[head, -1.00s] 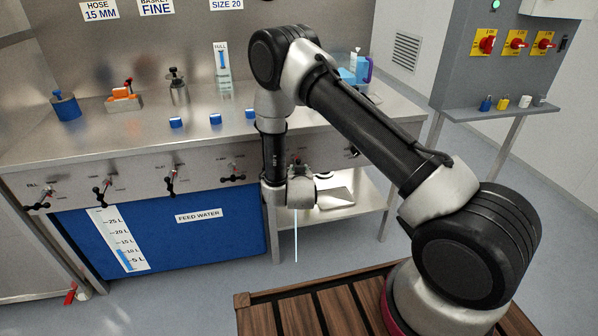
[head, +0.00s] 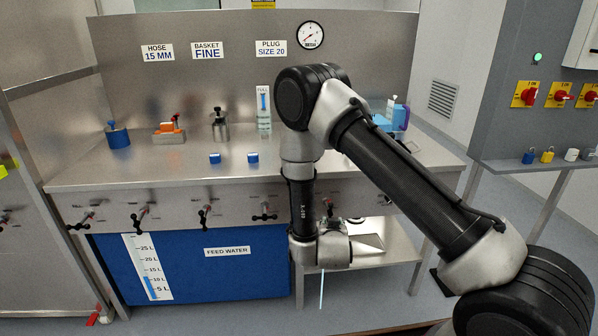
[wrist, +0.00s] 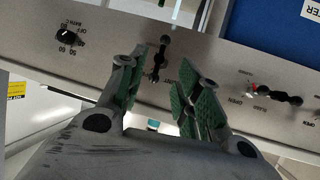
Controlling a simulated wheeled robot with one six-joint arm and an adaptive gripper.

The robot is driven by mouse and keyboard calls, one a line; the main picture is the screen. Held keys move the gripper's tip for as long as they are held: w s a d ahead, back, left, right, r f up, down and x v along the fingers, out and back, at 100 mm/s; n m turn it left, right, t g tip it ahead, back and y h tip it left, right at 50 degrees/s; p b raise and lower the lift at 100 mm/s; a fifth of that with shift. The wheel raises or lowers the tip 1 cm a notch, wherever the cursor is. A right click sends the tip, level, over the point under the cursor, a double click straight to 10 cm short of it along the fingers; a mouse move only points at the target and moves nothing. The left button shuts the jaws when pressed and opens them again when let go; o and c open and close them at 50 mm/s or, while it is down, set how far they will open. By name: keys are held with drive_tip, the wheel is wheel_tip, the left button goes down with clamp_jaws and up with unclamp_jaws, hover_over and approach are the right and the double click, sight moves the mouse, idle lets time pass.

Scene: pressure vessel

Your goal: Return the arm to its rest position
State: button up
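My arm is bent in front of the steel bench (head: 90,172), its forearm hanging down and its wrist low before the bench's front panel. In the wrist view my gripper (wrist: 165,82) has its two green-padded fingers apart, with nothing held between them. They are in front of the panel, which carries a black lever (wrist: 159,60) and a dial (wrist: 67,36). In the head view the fingers cannot be made out. A thin pale blue line (head: 322,290) shows below my wrist; what it is I cannot tell.
The bench holds a blue pot (head: 118,137), an orange item (head: 168,131), a steel vessel (head: 220,127) and blue blocks (head: 215,158). Black levers (head: 137,221) stick out along its front. A lower shelf (head: 380,258) is behind my wrist. A switch cabinet (head: 515,60) stands right.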

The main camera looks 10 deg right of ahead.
drive_tip(key=s+a+f+n+g+y, duration=0.1)
drive_tip(key=s+a+f+g+y, duration=0.1)
drive_tip(key=s+f+g, duration=0.45)
drive_tip(key=s+a+r+n+g+y, duration=0.1)
drive_tip(key=s+a+r+n+g, duration=0.2)
drive_tip(key=s, duration=0.5)
drive_tip(key=s+d+r, duration=0.6)
drive_tip(key=d+r, duration=0.1)
drive_tip(key=r, duration=0.6)
drive_tip(key=s+d+r+m, duration=0.1)
drive_tip(key=s+d+r, duration=0.5)
drive_tip(key=r, duration=0.7)
drive_tip(key=s+d+r+t, duration=0.1)
drive_tip(key=s+d+r, duration=0.5)
drive_tip(key=r, duration=0.8)
drive_tip(key=d, duration=0.3)
drive_tip(key=shift+s+m, duration=0.35)
drive_tip(key=shift+m, duration=0.05)
